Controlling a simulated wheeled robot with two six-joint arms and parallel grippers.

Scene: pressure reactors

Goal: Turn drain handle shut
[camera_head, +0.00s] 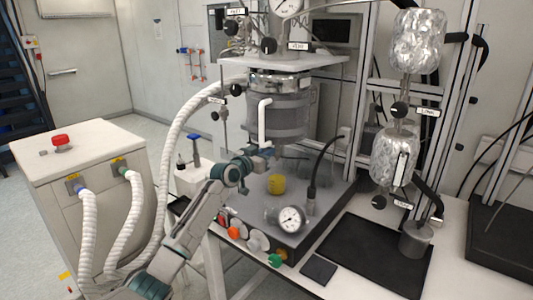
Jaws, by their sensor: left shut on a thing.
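The reactor vessel (283,112) is a grey cylinder with a white bent handle on its front, held under a pale top plate. My left gripper (268,154) reaches up from the lower left and is at the underside of this vessel. My right gripper is not in view.
A yellow cylinder (277,184) and a pressure gauge (291,219) stand on the dark base (327,205) below the vessel. Foil-wrapped vessels (393,157) hang at right. White hoses (134,215) run at left beside a cabinet (60,165).

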